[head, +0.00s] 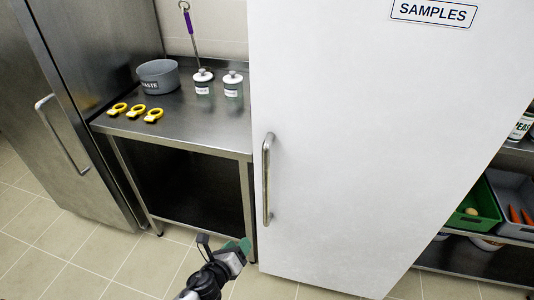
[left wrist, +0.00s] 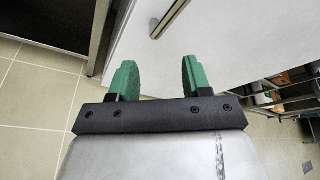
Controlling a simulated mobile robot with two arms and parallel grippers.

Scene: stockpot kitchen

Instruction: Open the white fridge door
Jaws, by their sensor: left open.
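The white fridge door (head: 360,150) stands shut in the middle of the head view, with a "SAMPLES" label near its top. Its vertical metal handle (head: 266,180) is on the left side of the door. My left gripper (head: 241,246) is below and to the left of the handle, apart from it. In the left wrist view my left gripper (left wrist: 158,80) is open and empty, its two green fingers spread. The lower part of the handle (left wrist: 170,18) shows beyond the fingertips there, in front of the white door (left wrist: 225,40). My right gripper is not in view.
A steel table (head: 185,125) left of the fridge bears a grey pot (head: 158,78), yellow-handled items (head: 136,110) and two lidded jars (head: 232,85). A steel cabinet (head: 75,120) stands further left. Shelves with a green crate (head: 476,208) stand right. Tiled floor is clear in front.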

